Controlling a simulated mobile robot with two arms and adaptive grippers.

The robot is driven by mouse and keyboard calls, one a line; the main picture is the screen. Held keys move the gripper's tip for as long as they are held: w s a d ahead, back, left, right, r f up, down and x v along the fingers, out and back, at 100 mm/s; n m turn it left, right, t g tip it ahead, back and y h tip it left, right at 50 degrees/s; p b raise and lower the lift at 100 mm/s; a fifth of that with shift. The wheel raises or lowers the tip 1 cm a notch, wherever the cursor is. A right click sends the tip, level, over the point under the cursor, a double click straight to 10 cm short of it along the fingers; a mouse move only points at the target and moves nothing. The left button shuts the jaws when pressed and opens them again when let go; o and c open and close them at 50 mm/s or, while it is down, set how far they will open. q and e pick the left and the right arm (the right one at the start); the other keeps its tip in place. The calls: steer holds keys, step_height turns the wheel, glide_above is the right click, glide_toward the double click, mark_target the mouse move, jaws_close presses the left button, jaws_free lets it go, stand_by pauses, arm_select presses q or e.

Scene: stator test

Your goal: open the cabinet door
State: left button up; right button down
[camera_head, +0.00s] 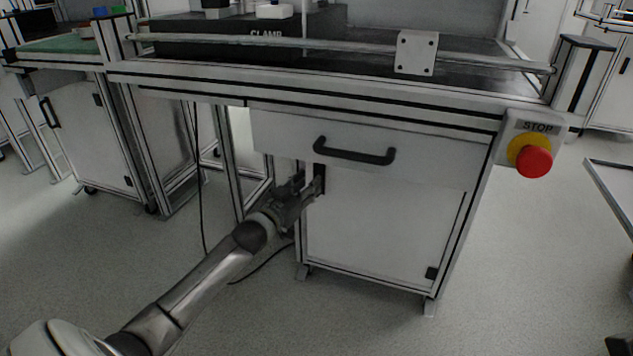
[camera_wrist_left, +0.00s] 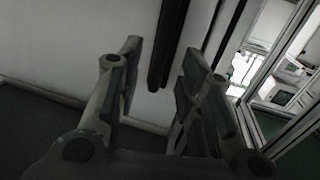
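The white cabinet door (camera_head: 385,220) is under the workbench, below a drawer, and looks shut. Its dark upright handle (camera_head: 319,172) is at the upper left of the door, partly hidden by my left gripper (camera_head: 312,187). In the left wrist view, my left gripper (camera_wrist_left: 163,85) has its two fingers spread apart. A dark upright bar, which looks like the door handle (camera_wrist_left: 166,45), shows between and beyond the fingertips, with no clear contact. My right gripper is in neither view.
Above the door is a white drawer (camera_head: 440,160) with a black handle (camera_head: 354,152). A red stop button (camera_head: 533,161) is at the bench's right corner. A black cable hangs left of the cabinet. The floor (camera_head: 370,320) in front is clear.

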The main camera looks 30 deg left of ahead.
arm_select(q)
steer(key=shift+w+a+b, duration=0.1)
steer(key=shift+w+b, duration=0.85)
steer(key=shift+w, duration=1.6)
jaws_close()
